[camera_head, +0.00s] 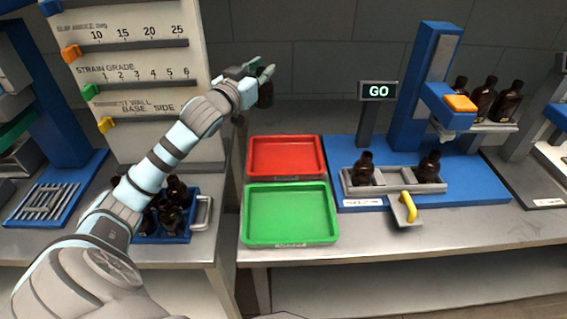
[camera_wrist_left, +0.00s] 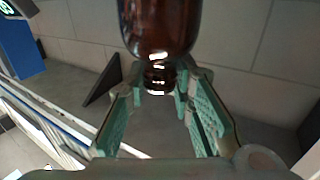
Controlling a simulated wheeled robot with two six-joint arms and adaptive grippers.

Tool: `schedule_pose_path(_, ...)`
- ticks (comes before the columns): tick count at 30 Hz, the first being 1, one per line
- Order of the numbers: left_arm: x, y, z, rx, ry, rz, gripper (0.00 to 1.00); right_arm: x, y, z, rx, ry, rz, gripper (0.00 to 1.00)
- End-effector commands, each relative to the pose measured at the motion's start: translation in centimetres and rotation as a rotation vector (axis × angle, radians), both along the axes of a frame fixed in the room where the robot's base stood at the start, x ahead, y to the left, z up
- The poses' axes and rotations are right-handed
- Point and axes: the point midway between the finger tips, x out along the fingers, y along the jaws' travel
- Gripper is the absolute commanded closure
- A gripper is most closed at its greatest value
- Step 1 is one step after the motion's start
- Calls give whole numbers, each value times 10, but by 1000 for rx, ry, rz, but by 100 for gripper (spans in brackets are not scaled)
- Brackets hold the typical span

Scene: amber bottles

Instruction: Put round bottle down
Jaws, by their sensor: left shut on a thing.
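My left gripper (camera_head: 262,74) is raised in front of the back wall, above and behind the red tray in the head view. It is shut on a dark amber round bottle (camera_head: 265,95), whose body is partly hidden by the gripper. In the left wrist view the fingers (camera_wrist_left: 160,90) close around the neck of the bottle (camera_wrist_left: 160,28), with its wider body beyond the fingertips. The bottle is held in the air, apart from any surface. My right gripper is not in view.
An empty red tray (camera_head: 286,137) and an empty green tray (camera_head: 291,242) lie on the bench. A blue crate (camera_head: 172,240) holds several bottles at left. Two bottles stand in a grey holder (camera_head: 399,188) by the GO sign (camera_head: 379,91). Several bottles stand on a shelf at right.

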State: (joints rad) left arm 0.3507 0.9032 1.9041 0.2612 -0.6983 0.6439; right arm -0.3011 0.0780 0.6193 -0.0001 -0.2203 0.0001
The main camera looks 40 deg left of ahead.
Motion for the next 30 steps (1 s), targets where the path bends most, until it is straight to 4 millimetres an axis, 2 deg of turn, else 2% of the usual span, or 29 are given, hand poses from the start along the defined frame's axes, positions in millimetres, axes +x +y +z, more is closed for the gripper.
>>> schedule_pose_path(2,1,6,-5,0,2,17,100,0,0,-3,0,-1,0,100)
schedule_pose_path(4,1,7,-23,-1,5,18,100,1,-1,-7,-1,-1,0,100)
schedule_pose_path(9,1,5,-91,-2,8,16,100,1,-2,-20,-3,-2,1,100)
schedule_pose_path(13,1,5,-134,-2,5,15,100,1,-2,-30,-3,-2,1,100)
schedule_pose_path(24,1,4,-196,0,3,13,100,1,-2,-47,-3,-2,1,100)
schedule_pose_path(30,1,4,-195,1,2,12,100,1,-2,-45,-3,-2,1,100)
